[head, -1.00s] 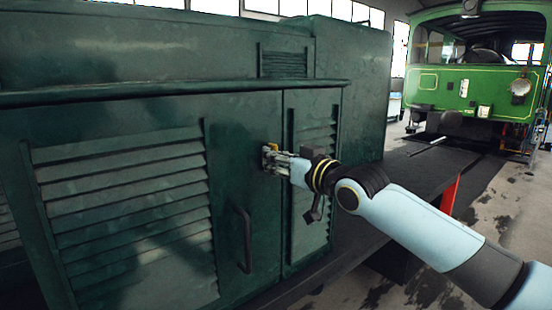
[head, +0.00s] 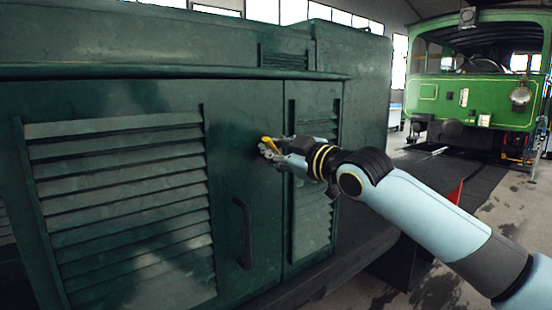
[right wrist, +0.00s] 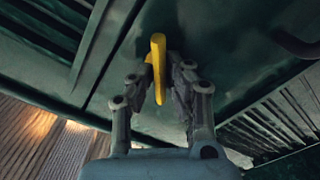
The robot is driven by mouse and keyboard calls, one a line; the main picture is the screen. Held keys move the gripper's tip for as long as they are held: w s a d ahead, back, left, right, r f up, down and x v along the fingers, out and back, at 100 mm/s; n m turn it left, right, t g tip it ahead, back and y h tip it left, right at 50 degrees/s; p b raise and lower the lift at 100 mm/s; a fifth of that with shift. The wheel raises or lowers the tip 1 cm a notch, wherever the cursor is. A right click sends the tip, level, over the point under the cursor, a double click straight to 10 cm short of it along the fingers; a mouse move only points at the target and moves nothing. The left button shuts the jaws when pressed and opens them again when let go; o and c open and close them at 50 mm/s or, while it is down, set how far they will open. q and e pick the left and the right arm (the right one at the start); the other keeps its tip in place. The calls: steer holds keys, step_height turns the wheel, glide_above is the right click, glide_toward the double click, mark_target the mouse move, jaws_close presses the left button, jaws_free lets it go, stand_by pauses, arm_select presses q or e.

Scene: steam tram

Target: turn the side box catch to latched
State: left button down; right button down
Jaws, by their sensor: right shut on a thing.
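The side box catch is a small yellow handle (head: 269,143) on the dark green box door (head: 246,120), near the seam with the narrow louvred panel. In the head view it is tilted, with its upper end to the left. In the right wrist view the yellow handle (right wrist: 158,52) stands between the fingers. My right gripper (head: 270,151) is shut on it, with its fingers (right wrist: 161,78) on either side. The fingers hide part of the handle and its pivot. My left gripper is not in view.
A black pull handle (head: 243,233) stands out from the door below the catch. Louvred panels (head: 130,200) flank it. A dark walkway (head: 340,262) runs along the box's foot. A green tram (head: 478,85) stands at the back right.

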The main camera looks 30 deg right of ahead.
steer(key=n+b, duration=0.1)
steer(key=n, duration=0.2)
steer(key=n+b, duration=0.1)
steer(key=n, duration=0.1)
steer(key=shift+a+f+n+b, duration=0.1)
steer(key=shift+f+n+b, duration=0.15)
steer(key=shift+n+b, duration=0.95)
steer(key=shift+n, duration=1.4)
steer(key=shift+f, duration=0.1)
steer(key=c, duration=1.3)
jaws_free()
steer(key=shift+c, duration=0.2)
steer(key=s, duration=0.7)
steer(key=shift+s+d, duration=0.25)
steer(key=shift+s, duration=0.05)
